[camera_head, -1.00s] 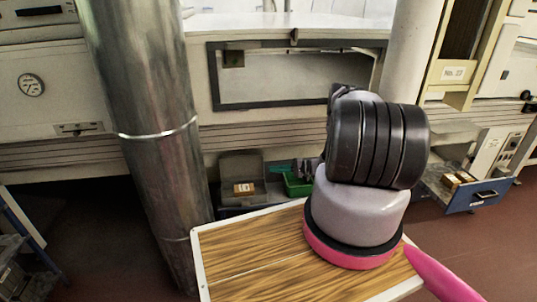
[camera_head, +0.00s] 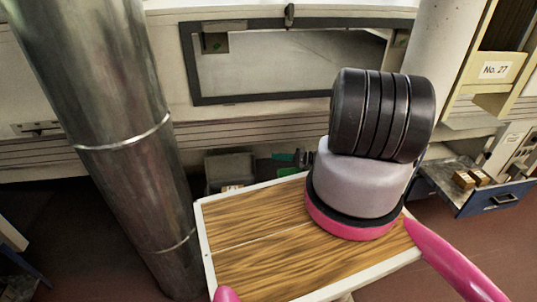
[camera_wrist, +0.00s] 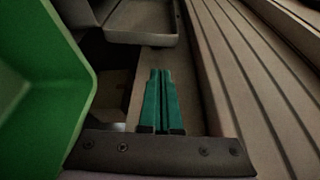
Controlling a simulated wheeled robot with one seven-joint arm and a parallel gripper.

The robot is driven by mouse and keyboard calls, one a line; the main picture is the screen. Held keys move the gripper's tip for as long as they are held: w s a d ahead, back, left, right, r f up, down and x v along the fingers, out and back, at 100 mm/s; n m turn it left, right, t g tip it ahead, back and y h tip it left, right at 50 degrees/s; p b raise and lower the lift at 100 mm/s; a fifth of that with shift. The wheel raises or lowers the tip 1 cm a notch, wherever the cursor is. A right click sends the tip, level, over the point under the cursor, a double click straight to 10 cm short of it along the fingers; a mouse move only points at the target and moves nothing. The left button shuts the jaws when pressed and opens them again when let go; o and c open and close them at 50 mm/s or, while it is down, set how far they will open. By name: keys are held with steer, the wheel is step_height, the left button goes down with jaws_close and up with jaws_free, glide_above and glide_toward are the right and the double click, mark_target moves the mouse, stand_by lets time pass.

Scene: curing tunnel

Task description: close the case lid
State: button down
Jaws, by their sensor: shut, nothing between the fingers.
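A grey case (camera_head: 230,168) stands low by the wall in the head view, with its lid raised. In the wrist view a shallow grey rimmed part, which looks like the open lid (camera_wrist: 142,22), is at the top, beyond my fingertips. My gripper (camera_wrist: 160,72) has its two teal fingers together, empty, pointing towards that part with a gap between. In the head view my gripper (camera_head: 285,157) is small, just right of the case. The lower case is partly hidden by the wood-topped board.
A green bin (camera_wrist: 40,90) is close on the left in the wrist view. A ribbed wall ledge (camera_wrist: 245,70) runs along the right. In the head view a metal pillar (camera_head: 120,130) stands left, and a blue drawer (camera_head: 480,190) with small boxes is open at right.

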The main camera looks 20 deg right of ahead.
steer(key=x, duration=0.9)
steer(key=shift+a+f, duration=0.1)
